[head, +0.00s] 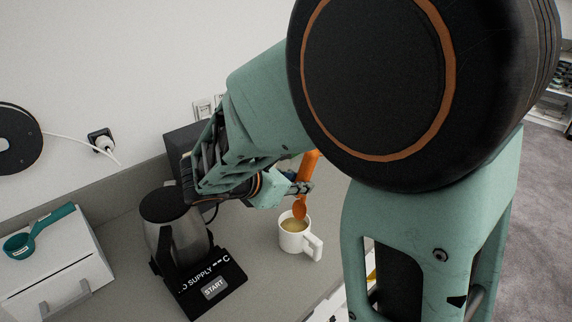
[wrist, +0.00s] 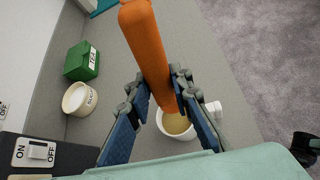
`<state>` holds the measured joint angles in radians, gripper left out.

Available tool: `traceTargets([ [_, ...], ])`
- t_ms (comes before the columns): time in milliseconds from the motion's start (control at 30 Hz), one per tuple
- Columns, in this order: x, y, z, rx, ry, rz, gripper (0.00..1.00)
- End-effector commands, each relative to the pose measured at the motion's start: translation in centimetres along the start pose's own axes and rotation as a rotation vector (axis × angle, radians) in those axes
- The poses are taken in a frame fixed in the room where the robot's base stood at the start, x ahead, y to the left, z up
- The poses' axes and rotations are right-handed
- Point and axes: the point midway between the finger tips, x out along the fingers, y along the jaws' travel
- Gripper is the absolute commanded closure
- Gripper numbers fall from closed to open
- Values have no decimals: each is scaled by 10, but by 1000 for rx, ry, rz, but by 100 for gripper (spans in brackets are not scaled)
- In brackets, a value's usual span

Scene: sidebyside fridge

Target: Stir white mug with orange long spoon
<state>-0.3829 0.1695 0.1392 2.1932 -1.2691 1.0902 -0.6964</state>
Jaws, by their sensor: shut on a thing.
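The white mug (head: 288,241) stands upright on the grey counter with its handle toward the lower right and tan liquid inside. It also shows in the wrist view (wrist: 206,133), partly behind my gripper and the spoon. My gripper (head: 302,188) is above the mug, shut on the orange long spoon (head: 310,163). In the wrist view my gripper (wrist: 158,88) has the spoon's thick handle (wrist: 147,42) between its blue-padded fingers. The spoon's bowl (head: 299,209) points down at the mug's opening, near the far rim. I cannot tell whether it touches the liquid.
A dark kettle (head: 178,235) on a black START base (head: 214,288) stands left of the mug. A white box (head: 60,270) bears a teal scoop (head: 38,232) farther left. The wrist view shows a green box (wrist: 82,63) and a cream bowl (wrist: 79,99) along the wall.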

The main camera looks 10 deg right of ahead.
Motion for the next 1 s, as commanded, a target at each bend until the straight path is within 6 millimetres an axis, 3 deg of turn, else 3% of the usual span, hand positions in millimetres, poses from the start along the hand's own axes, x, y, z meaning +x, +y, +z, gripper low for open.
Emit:
traceTargets([
  [167,-2,1,3,0,0,0,100],
  [667,-27,9,42,1,0,0,100],
  [1000,-27,9,42,0,0,0,100],
])
